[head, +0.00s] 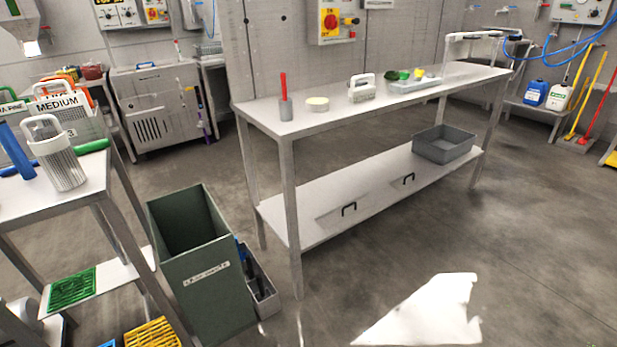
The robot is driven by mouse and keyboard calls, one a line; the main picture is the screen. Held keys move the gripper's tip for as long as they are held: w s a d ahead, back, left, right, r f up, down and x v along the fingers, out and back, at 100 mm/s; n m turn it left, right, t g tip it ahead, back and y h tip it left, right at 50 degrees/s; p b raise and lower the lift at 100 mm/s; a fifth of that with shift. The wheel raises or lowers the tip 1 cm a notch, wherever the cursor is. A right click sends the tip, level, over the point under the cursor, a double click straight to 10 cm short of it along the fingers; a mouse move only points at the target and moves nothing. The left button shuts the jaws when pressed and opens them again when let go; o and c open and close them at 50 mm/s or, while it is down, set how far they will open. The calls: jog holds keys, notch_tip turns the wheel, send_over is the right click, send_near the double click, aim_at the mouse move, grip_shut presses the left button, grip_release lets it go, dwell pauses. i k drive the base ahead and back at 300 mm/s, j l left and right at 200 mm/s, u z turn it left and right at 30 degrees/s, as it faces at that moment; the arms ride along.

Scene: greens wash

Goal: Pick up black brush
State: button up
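I cannot pick out a black brush with certainty in the head view. A narrow grey holder (265,296) beside the green bin has small dark and blue items (258,284) in it, too small to identify. On the steel table (345,118) are a red-handled item in a grey cup (286,108), a pale round tub (318,104), a white handled block (362,88) and a tray (412,87) with green and yellow items. My gripper is not clearly visible.
A tall green bin (205,290) stands on the floor left of the table. A grey crate (444,144) sits on its lower shelf. A white angular patch (425,315) shows at bottom right.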

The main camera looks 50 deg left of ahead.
aim_at(264, 294)
jog(key=i+u, duration=0.15)
jog(key=u, duration=0.85)
jog(key=k+j+u, duration=0.1)
jog(key=u, duration=0.6)
